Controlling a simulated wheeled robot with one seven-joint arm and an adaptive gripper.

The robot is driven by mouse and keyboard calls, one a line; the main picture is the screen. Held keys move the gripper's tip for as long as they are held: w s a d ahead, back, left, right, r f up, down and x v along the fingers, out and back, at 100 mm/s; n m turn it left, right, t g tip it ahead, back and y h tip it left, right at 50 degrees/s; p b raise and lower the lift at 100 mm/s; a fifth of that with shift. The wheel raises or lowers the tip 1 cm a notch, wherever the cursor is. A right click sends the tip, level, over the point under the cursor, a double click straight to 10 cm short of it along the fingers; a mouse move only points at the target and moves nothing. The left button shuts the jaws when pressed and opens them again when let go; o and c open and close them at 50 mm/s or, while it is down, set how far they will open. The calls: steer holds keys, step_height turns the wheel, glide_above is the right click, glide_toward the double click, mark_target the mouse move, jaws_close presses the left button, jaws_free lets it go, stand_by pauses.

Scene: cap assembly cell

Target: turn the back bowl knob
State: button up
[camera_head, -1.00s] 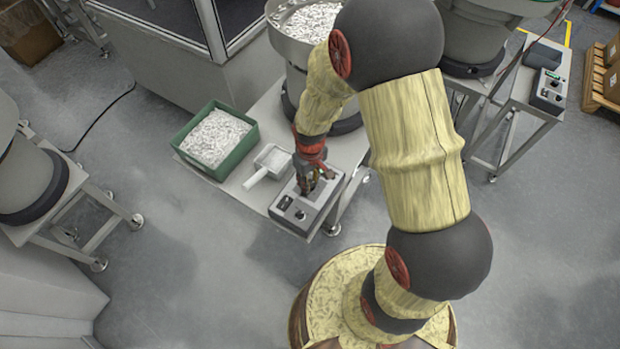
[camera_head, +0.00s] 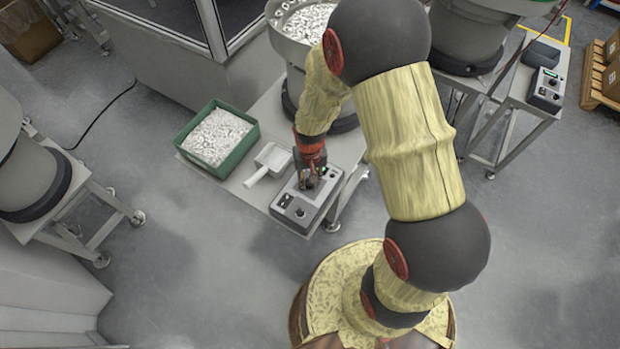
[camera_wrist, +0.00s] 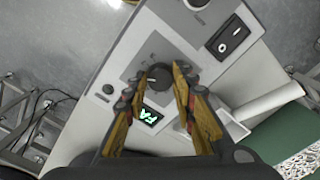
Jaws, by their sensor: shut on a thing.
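The control box (camera_head: 293,212) stands at the front corner of the table under the near bowl feeder. My gripper (camera_head: 311,183) reaches down onto the back part of its top panel. In the wrist view, the black back knob (camera_wrist: 160,78) with a pale pointer line sits between the two yellow-brown fingers of my gripper (camera_wrist: 158,71), which are shut on it. A lit green display (camera_wrist: 151,116) lies just beside the knob. A second knob (camera_wrist: 196,4) and a black rocker switch (camera_wrist: 229,39) are on the same panel. In the head view, my gripper hides the back knob.
A white scoop (camera_head: 270,160) and a green bin (camera_head: 217,137) of small white parts stand left of the box. The bowl feeder (camera_head: 290,45) rises behind. Another control box (camera_head: 547,90) is on the table at the right. Floor is clear in front.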

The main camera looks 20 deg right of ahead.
stand_by(0.3)
steer(key=o, duration=1.1)
steer(key=shift+o, duration=0.3)
steer(key=shift+r, duration=0.1)
step_height(320, 180, up, 12)
